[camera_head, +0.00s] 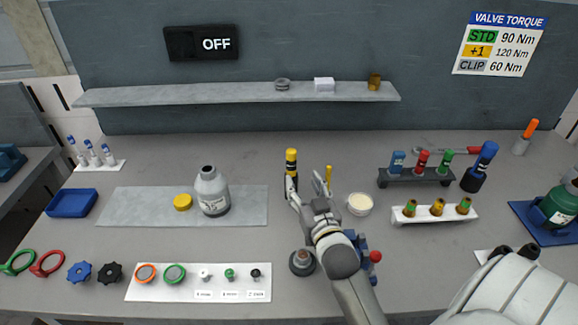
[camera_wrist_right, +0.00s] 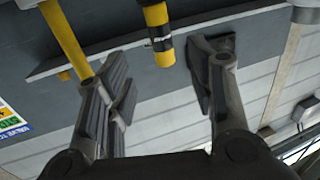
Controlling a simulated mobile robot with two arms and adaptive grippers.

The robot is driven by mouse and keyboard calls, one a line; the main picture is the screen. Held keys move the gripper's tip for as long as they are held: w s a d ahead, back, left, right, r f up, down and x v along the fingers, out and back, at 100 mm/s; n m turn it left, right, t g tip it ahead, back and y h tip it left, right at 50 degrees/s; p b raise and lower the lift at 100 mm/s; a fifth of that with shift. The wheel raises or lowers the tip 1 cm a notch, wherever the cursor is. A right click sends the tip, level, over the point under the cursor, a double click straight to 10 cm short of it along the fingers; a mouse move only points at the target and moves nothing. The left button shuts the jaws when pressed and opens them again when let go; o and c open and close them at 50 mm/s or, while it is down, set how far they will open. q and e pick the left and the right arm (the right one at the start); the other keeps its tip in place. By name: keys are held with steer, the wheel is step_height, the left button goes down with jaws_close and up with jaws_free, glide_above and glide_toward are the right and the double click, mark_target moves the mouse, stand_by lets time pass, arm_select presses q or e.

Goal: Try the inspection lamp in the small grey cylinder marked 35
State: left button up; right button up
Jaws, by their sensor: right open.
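The small grey cylinder marked 35 (camera_head: 212,195) stands upright on a grey mat, its dark mouth open at the top. A yellow cap (camera_head: 182,202) lies beside it. A yellow stick with black bands (camera_head: 291,160), which looks like the inspection lamp, stands upright at mid-table. My right gripper (camera_head: 308,188) is open in front of it. In the right wrist view the banded yellow stick (camera_wrist_right: 158,35) shows between the open fingers (camera_wrist_right: 165,80), apart from both. A thinner yellow rod (camera_wrist_right: 67,42) passes close to the left finger. My left gripper is not in view.
A cream round dish (camera_head: 360,204) stands right of my gripper, with a dark rack (camera_head: 415,180) and white rack (camera_head: 435,215) beyond. A white board with rings and valves (camera_head: 197,282) lies in front. A shelf (camera_head: 235,95) runs along the back wall. An OFF sign (camera_head: 202,43) hangs above.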

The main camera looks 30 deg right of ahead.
mark_target(293, 160)
steer(key=x, duration=0.2)
steer(key=p+x, duration=0.1)
steer(key=x, duration=0.1)
steer(key=shift+r, duration=0.2)
steer(key=shift+w+d+r+p, duration=0.15)
steer(key=shift+w+p, duration=0.1)
steer(key=shift+w, duration=0.25)
steer(key=shift+w+d+r+p, duration=0.15)
steer(key=shift+w+p, duration=0.1)
steer(key=shift+w, duration=0.3)
steer(key=p+x, duration=0.1)
steer(key=x, duration=0.2)
steer(key=shift+w+r, duration=0.15)
steer(key=shift+r, duration=0.05)
steer(key=shift+w+f, duration=0.1)
steer(key=shift+w, duration=0.2)
steer(key=shift+w+d, duration=0.1)
steer(key=c, duration=1)
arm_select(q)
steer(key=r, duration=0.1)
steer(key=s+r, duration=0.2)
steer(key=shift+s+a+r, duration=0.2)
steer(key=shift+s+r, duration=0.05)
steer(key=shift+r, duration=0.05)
arm_select(e)
jaws_close()
